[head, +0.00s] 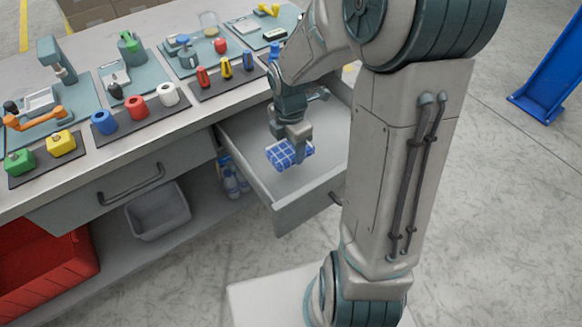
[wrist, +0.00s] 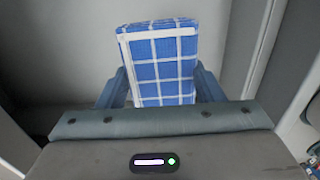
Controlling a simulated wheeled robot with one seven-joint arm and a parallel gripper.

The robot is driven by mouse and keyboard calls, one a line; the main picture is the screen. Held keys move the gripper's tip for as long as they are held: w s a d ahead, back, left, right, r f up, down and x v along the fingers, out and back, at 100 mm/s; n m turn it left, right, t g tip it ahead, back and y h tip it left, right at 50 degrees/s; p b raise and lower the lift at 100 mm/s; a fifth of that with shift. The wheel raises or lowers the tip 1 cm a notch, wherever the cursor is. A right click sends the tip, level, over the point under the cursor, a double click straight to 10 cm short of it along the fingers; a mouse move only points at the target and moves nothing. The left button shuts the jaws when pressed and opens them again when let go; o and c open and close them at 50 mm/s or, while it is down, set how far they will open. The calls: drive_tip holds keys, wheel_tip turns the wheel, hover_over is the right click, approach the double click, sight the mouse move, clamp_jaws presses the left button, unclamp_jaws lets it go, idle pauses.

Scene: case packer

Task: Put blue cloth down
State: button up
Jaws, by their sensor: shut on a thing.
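The blue cloth (head: 281,153) is folded, with a white grid pattern. It is in my gripper (head: 297,152), inside the outline of the open drawer (head: 245,178) in the head view. In the wrist view the cloth (wrist: 162,65) stands between the two blue-grey fingers of my gripper (wrist: 160,88), which are shut on its sides. The drawer floor (wrist: 70,45) shows pale grey around it. I cannot tell whether the cloth touches the drawer floor.
A grey bin (head: 158,212) and a red crate (head: 45,268) are below. The drawer looks otherwise empty where visible; my arm hides its right part. A blue frame (head: 548,75) stands at the right.

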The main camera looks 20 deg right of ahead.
sight(290, 170)
drive_tip(key=shift+f+b, duration=0.7)
drive_tip(key=shift+f, duration=2.65)
drive_tip(key=shift+f, duration=0.2)
drive_tip(key=o, duration=1)
drive_tip(key=shift+r, duration=0.1)
